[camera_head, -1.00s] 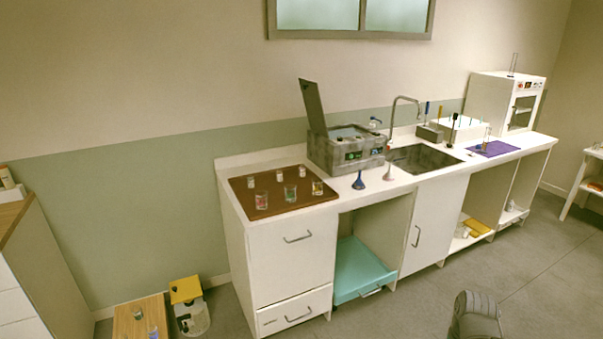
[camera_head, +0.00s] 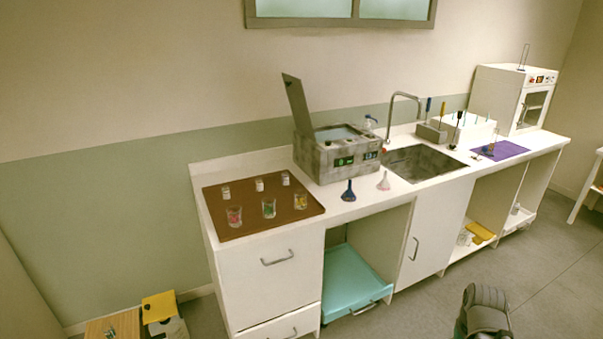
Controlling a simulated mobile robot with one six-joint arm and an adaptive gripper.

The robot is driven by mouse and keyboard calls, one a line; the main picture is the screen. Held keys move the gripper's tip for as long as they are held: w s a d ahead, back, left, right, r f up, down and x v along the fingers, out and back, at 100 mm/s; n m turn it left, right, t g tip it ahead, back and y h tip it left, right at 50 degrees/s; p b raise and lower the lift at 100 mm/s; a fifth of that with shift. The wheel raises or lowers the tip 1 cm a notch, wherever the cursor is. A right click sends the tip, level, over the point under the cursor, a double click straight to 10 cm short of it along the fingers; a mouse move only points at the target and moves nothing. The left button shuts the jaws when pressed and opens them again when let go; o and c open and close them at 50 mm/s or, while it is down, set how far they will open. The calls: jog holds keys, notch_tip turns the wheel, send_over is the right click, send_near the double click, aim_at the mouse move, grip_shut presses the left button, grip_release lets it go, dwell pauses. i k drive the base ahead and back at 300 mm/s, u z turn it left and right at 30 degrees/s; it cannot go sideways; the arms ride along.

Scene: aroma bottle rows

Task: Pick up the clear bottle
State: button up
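A brown tray (camera_head: 262,219) lies on the left end of the white counter. Three small bottles with pale tops stand in its back row: a left one (camera_head: 226,192), a middle one (camera_head: 259,184) and a right one (camera_head: 285,178). They are too small for me to tell which is the clear bottle. Three glasses stand in front of them, with red (camera_head: 234,216), green (camera_head: 269,208) and yellow (camera_head: 300,201) contents. Part of my arm shows at the bottom right, far from the tray. My gripper's fingers are not in view.
A grey water bath (camera_head: 338,158) with its lid raised stands right of the tray. A blue funnel (camera_head: 348,192) and a pale pink one (camera_head: 384,182) stand before it. The sink (camera_head: 425,161) is further right. A teal drawer (camera_head: 355,280) sticks out below. Floor in front is clear.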

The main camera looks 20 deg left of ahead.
aim_at(285, 176)
jog(key=u, duration=0.05)
jog(key=i, duration=1.65)
jog(key=u, duration=1.55)
